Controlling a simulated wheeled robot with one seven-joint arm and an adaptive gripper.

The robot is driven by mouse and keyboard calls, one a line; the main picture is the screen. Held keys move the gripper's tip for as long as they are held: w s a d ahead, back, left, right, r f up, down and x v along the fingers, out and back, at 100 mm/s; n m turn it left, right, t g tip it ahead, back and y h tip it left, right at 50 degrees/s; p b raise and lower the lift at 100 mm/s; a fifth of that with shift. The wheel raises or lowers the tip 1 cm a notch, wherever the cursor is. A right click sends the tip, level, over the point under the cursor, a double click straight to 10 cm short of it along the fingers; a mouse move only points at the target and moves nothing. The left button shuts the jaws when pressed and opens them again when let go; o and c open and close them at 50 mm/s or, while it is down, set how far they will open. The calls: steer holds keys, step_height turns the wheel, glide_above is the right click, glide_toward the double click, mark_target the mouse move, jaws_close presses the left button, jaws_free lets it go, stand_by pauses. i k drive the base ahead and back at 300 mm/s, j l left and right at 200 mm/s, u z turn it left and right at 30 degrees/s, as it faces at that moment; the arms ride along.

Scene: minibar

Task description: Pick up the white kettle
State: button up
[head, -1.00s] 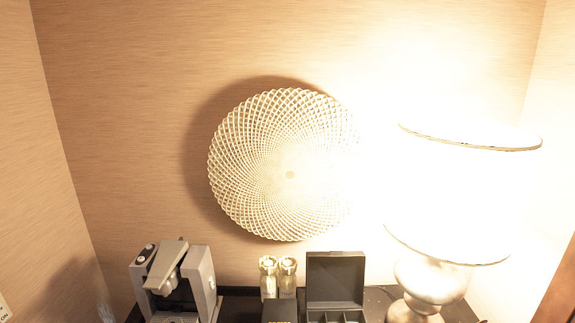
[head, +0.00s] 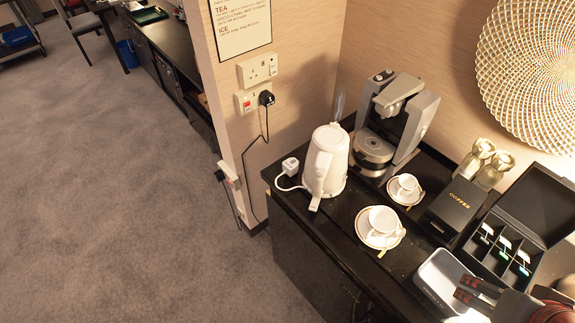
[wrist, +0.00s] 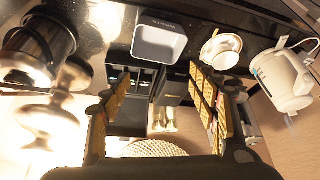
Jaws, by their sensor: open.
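The white kettle (head: 326,162) stands upright at the left end of the black counter, its handle toward the front left. A white plug and cord lie beside its base. The kettle also shows in the wrist view at the right (wrist: 284,80), appearing tilted. My gripper (wrist: 162,80) is open and empty, its two fingers spread over the counter's items. In the head view my gripper (head: 473,290) is partly in frame at the bottom right. It is well to the right of the kettle, apart from it.
A coffee machine (head: 399,124) stands right of the kettle. Two cups on saucers (head: 361,228) (head: 390,190) sit in front of it. A black coffee box (head: 456,206), a white tray (head: 424,273), glass jars (head: 497,163) and an open box (head: 540,204) crowd the right. Open carpet (head: 110,190) lies left.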

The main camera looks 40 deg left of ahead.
mark_target(325, 172)
steer(key=u, duration=1.3)
steer(key=z, duration=0.5)
steer(key=j+z, duration=0.6)
steer(key=j, duration=0.25)
steer(key=k+j+z, duration=0.15)
steer(key=j+z, duration=0.15)
steer(key=k+j+z, duration=0.25)
steer(key=j, duration=0.2)
steer(key=i, duration=0.6)
